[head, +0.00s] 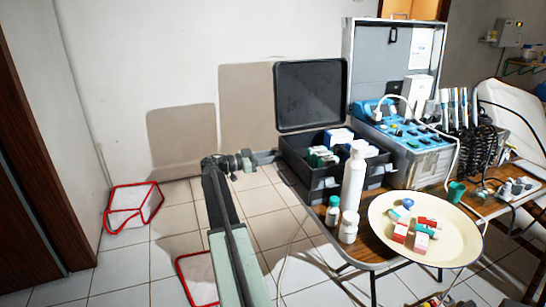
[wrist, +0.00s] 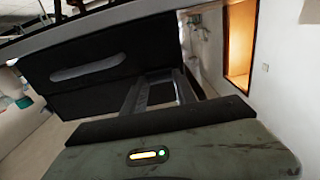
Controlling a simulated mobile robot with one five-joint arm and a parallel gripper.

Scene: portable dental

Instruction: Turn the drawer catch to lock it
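A black case (head: 318,184) with its lid up stands on the table in the head view. It also fills the upper left of the wrist view as a dark wall (wrist: 75,98) with a pale grey slot or handle (wrist: 88,68). I cannot make out the drawer catch clearly in either view. My gripper (head: 268,157) is at the left side of the case, near its upper edge. In the wrist view my gripper (wrist: 158,76) shows two grey fingers apart, with their tips close to the dark wall. Whether they touch it is unclear.
A white bottle (head: 353,178), two small bottles and a cream plate (head: 452,246) with small boxes stand at the table's front. A blue-panelled unit (head: 415,150) is behind. The tiled floor left of the table is mostly free.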

